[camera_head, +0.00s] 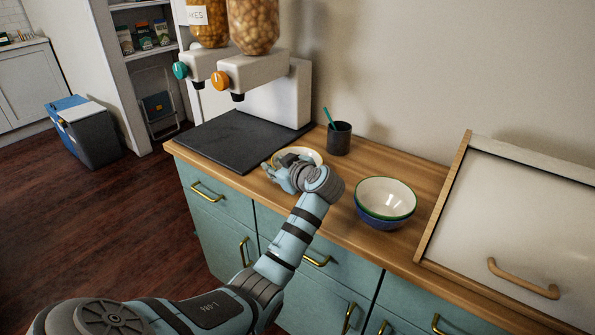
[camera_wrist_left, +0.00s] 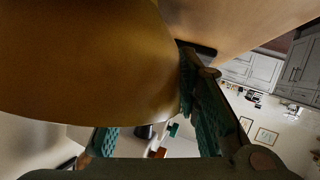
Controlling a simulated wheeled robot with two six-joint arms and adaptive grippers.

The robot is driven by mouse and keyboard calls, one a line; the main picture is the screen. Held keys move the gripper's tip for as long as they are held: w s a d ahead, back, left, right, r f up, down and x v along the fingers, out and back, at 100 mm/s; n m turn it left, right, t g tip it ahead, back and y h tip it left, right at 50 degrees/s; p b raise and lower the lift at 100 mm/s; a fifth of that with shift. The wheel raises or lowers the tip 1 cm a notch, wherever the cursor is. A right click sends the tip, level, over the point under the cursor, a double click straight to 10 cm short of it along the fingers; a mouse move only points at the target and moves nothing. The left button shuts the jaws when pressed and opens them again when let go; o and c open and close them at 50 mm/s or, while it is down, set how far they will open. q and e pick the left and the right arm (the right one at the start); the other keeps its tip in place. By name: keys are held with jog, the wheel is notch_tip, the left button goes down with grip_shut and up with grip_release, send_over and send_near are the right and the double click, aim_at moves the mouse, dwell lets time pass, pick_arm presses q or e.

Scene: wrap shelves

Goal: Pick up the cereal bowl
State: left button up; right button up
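A cereal bowl with a pale inside and a yellowish rim (camera_head: 312,153) stands on the wooden counter by the dark mat, partly hidden by my left gripper (camera_head: 284,172). My left gripper is low at the bowl's near left side. In the left wrist view the bowl's ochre outside (camera_wrist_left: 80,65) fills the upper left. The left gripper's teal-padded fingers (camera_wrist_left: 155,130) stand apart there, with a wide gap. One finger is beside the bowl's wall; the other's tip is hidden behind the bowl. Firm contact cannot be told. My right gripper is not in view.
Two stacked bowls (camera_head: 385,198) stand to the right. A dark cup (camera_head: 339,139) with a teal utensil is behind the bowl. The cereal dispenser (camera_head: 277,95) stands over the dark mat (camera_head: 225,140). A box with a wooden handle (camera_head: 525,215) bounds the counter at right.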

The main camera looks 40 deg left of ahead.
pick_arm(q)
grip_shut()
